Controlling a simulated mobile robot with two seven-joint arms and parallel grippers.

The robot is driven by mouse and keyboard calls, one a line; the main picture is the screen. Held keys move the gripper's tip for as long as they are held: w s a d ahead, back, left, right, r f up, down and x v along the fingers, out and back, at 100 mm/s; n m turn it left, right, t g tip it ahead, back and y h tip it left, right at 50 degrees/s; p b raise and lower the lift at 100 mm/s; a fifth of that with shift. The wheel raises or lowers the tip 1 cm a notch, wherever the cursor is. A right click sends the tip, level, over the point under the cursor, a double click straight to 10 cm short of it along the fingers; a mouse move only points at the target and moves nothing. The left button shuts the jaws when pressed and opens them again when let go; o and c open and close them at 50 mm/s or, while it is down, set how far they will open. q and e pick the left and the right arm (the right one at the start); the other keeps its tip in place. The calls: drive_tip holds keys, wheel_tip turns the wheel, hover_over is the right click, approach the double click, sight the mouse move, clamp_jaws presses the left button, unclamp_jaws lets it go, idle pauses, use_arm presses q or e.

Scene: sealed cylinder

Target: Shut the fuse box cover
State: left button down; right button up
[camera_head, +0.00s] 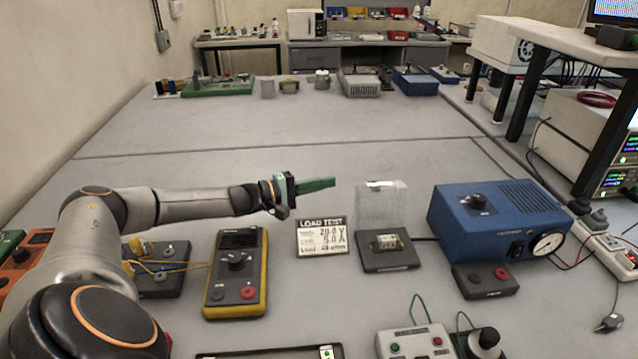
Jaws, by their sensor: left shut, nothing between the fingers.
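The fuse box is a dark base (370,265) on the bench with a small fuse (388,242) on it. Its clear cover (381,208) stands open, upright at the back edge of the base. My left gripper (332,182) has green fingers, shut and empty, pointing right. In the picture its tips are just left of the cover's upper part, with a small gap between them. I cannot tell their exact depth relative to the cover. My right gripper is not in view.
A "LOAD TEST" card (321,237) stands left of the fuse box. A yellow multimeter (237,273) lies further left. A blue power unit (498,221) with a gauge stands close on the right. A grey button box (413,343) is in front. The bench behind the cover is clear.

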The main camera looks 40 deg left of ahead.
use_arm(q)
drive_tip(key=x, duration=0.5)
drive_tip(key=shift+w+d, duration=0.15)
drive_tip(key=shift+w, duration=0.25)
drive_tip(key=shift+d+p, duration=0.25)
drive_tip(key=shift+p, duration=0.05)
drive_tip(key=shift+s+d+r+p, duration=0.2)
drive_tip(key=shift+s+d+p, duration=0.1)
drive_tip(key=shift+s+d, duration=0.35)
drive_tip(key=shift+s+d+r+p, duration=0.2)
drive_tip(key=shift+s+d+p, duration=0.1)
drive_tip(key=shift+s+d, duration=0.3)
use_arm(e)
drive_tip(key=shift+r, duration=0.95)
use_arm(q)
drive_tip(key=shift+w, duration=0.1)
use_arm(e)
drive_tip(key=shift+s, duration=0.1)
